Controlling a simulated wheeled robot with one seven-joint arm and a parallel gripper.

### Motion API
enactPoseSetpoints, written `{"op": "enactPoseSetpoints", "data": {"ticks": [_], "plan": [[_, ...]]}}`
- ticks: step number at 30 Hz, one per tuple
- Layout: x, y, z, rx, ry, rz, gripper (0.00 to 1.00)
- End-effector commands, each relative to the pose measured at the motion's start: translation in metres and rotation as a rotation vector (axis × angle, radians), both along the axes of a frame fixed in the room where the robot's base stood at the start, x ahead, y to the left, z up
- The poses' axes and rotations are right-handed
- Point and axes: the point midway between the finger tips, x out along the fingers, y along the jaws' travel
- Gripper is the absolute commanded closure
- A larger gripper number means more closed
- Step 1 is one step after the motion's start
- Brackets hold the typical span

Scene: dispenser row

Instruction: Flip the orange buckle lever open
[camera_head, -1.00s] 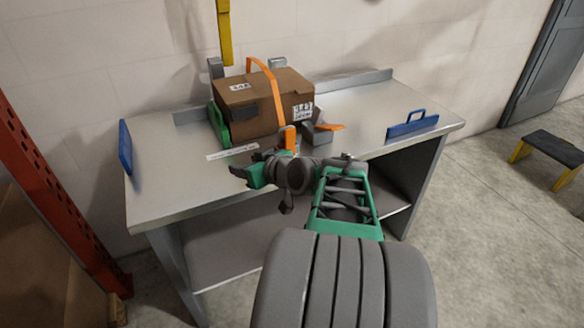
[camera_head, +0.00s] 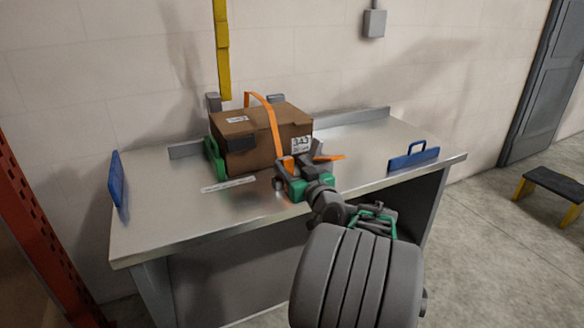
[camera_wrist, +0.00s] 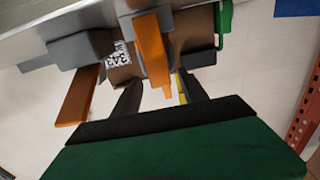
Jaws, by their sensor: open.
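The brown box (camera_head: 262,138) sits on the workbench with an orange strap (camera_head: 268,118) over it. A wide orange bar, which looks like the buckle lever (camera_wrist: 151,48), stands at the box's front in the wrist view, in line with the strap. A grey block (camera_wrist: 80,46) and a second orange piece (camera_wrist: 80,97) are to its left there; that piece points right in the head view (camera_head: 329,158). My gripper (camera_head: 294,172) is open at the box's front right corner. In the wrist view its dark fingers (camera_wrist: 160,92) are on either side of the lever's line; contact cannot be told.
A green bracket (camera_head: 213,158) is against the box's left side. A yellow post (camera_head: 222,50) hangs behind. The bench top right of the box is mostly clear.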

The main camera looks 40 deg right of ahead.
Motion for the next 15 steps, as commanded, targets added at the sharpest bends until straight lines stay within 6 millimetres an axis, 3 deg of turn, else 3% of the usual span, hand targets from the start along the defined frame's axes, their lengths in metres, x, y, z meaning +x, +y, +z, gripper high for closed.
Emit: {"op": "enactPoseSetpoints", "data": {"ticks": [2,15], "plan": [[-0.0002,0.0,0.0,0.0,0.0,0.0,0.49],[-0.0005,0.0001,0.0,0.0,0.0,0.0,0.84]]}}
